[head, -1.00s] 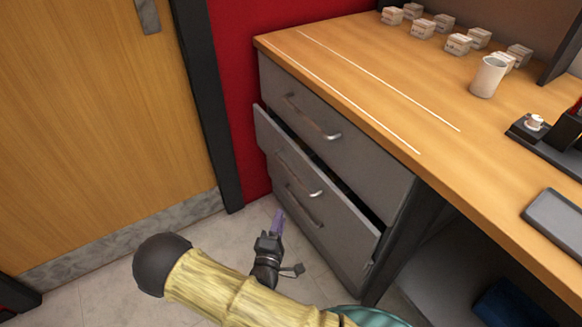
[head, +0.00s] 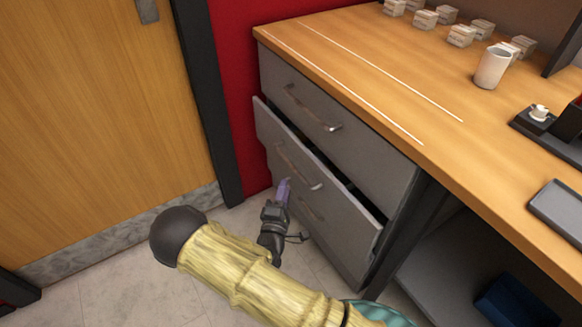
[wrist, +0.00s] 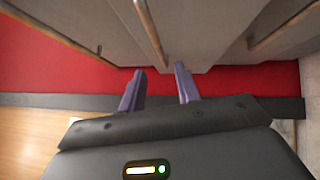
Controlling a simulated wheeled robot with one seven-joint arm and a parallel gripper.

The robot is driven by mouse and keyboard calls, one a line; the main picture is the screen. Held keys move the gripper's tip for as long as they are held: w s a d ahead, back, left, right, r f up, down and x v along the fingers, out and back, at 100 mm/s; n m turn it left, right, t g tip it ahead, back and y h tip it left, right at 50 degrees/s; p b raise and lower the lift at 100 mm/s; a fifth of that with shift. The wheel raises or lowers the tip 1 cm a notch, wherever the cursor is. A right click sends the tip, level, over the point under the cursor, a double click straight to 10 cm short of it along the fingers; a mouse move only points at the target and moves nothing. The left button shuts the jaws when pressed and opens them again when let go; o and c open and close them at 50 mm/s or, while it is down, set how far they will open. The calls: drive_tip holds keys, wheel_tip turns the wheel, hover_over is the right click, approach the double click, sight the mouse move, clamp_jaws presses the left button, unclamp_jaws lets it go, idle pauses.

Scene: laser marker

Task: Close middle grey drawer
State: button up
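The middle grey drawer (head: 330,196) stands partly open below the closed top drawer (head: 345,130), with a dark gap along its upper edge. Its metal handle (head: 298,168) runs across its front. My gripper (head: 284,188) is in front of the drawer, close to its face and near the handle in the head view; whether it touches cannot be told. In the wrist view my gripper's two purple fingers (wrist: 160,88) are apart with nothing between them. Grey drawer fronts (wrist: 190,30) and a handle (wrist: 150,32) show just beyond the fingertips.
The wooden counter (head: 390,75) above holds a white cup (head: 491,66) and several small boxes. A wooden door (head: 100,120) and red wall (head: 240,100) are at left.

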sight(291, 164)
drive_tip(key=b+x, duration=0.2)
drive_tip(key=x, duration=0.8)
clamp_jaws()
